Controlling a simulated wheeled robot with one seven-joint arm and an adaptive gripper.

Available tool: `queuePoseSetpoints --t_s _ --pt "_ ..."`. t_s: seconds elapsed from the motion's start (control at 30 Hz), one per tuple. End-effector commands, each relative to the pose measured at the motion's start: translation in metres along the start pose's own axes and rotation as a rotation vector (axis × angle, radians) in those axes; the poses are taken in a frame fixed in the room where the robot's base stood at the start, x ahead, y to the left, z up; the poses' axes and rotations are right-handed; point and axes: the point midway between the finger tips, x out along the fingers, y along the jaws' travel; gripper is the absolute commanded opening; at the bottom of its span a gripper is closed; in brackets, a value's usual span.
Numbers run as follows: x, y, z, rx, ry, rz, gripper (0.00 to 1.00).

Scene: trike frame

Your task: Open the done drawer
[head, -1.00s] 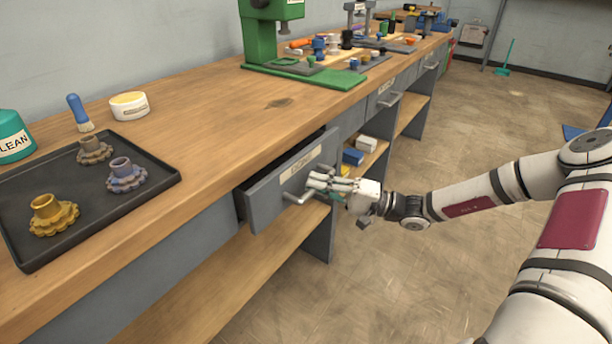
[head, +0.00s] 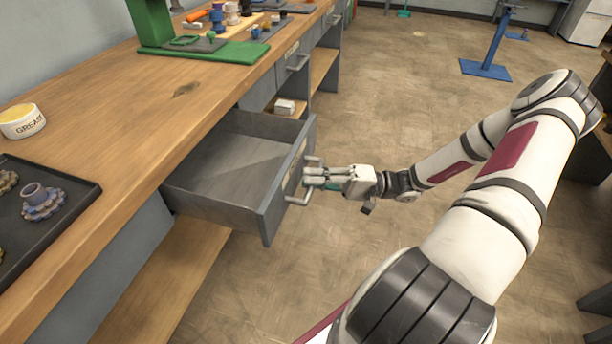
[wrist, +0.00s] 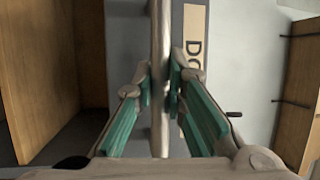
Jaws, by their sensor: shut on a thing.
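The done drawer (head: 225,165) is a grey drawer pulled well out of the workbench, and its inside looks empty. In the wrist view its front (wrist: 127,60) carries a label (wrist: 194,50) on which "DO" can be read. My gripper (head: 310,178) is at the drawer's front, shut on the bar handle (head: 295,198). In the wrist view the handle (wrist: 160,50) runs upright between the two green-padded fingers (wrist: 162,85).
The wooden workbench (head: 120,110) has a dark tray (head: 75,195) with gear parts, a grease tub (head: 22,121) and a green press (head: 155,25) on it. Another drawer handle (head: 298,62) lies farther along. The floor (head: 400,110) right of the bench is open.

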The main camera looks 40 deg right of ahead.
Motion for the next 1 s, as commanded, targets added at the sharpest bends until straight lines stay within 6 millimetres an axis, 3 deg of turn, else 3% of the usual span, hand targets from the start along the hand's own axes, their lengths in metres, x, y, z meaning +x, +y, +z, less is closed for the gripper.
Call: queuePoseSetpoints --t_s 0.23,0.27,0.33,0.73,1.0 --pt "-0.001 0.001 0.000 -0.002 0.000 0.004 0.00" --pt "-0.001 0.001 0.000 -0.002 0.000 0.004 0.17" --pt "-0.001 0.001 -0.001 -0.002 0.000 0.004 0.32" --pt "-0.004 0.001 -0.001 -0.002 0.001 0.002 0.33" --pt "-0.049 0.001 -0.001 -0.003 0.004 0.004 0.33"
